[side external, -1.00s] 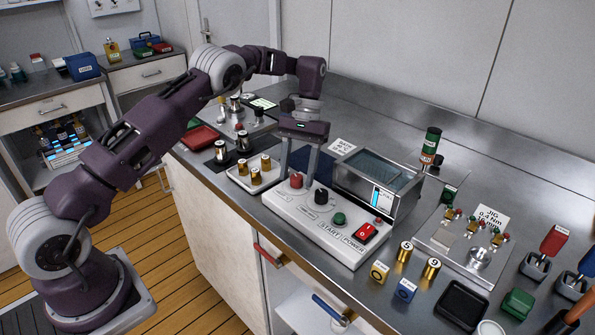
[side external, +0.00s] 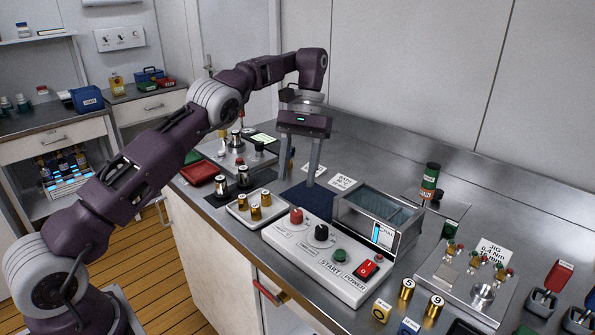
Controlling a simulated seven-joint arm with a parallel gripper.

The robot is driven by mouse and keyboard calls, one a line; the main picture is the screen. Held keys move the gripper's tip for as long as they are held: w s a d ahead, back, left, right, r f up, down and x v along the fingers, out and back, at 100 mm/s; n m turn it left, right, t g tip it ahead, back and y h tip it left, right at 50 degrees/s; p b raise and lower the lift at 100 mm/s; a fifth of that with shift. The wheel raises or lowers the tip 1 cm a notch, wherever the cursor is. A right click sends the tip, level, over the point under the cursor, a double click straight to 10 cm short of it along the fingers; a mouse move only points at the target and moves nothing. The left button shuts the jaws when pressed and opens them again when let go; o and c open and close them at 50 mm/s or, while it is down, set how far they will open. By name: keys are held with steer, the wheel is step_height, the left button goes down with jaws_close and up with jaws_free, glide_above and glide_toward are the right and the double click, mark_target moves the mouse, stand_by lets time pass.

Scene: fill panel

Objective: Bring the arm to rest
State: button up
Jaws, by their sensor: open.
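My gripper (side external: 299,180) is open and empty. It points down, with its two long grey fingers apart, and is held above the bench behind the white control panel (side external: 290,254). The fingers appear over the dark blue mat (side external: 322,200); their exact height above it is hard to tell. The panel carries a red knob (side external: 296,215), a black knob (side external: 321,232), a green START button (side external: 340,255) and a red POWER switch (side external: 367,268).
A metal bath (side external: 400,246) with a blue level strip stands right of the gripper. A tray (side external: 238,216) of brass cylinders lies left of the panel. The air above the bench is clear.

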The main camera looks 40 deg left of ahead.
steer(key=s+d+r+m+t, duration=0.1)
steer(key=s+d+r+t, duration=0.15)
steer(key=s+r, duration=0.5)
steer(key=s+d+r+t, duration=0.1)
steer(key=s+r+t, duration=0.2)
steer(key=s+r, duration=0.45)
steer(key=s+d+f+m+t+y, duration=0.1)
steer(key=s+f+t, duration=0.1)
steer(key=s, duration=0.6)
steer(key=s+d+f+m+t, duration=0.1)
steer(key=s+f, duration=0.3)
steer(key=s, duration=0.5)
steer(key=shift+s+d+f+m+t+y, duration=0.2)
steer(key=shift+d+m+t+y, duration=0.3)
steer(key=shift+m, duration=0.3)
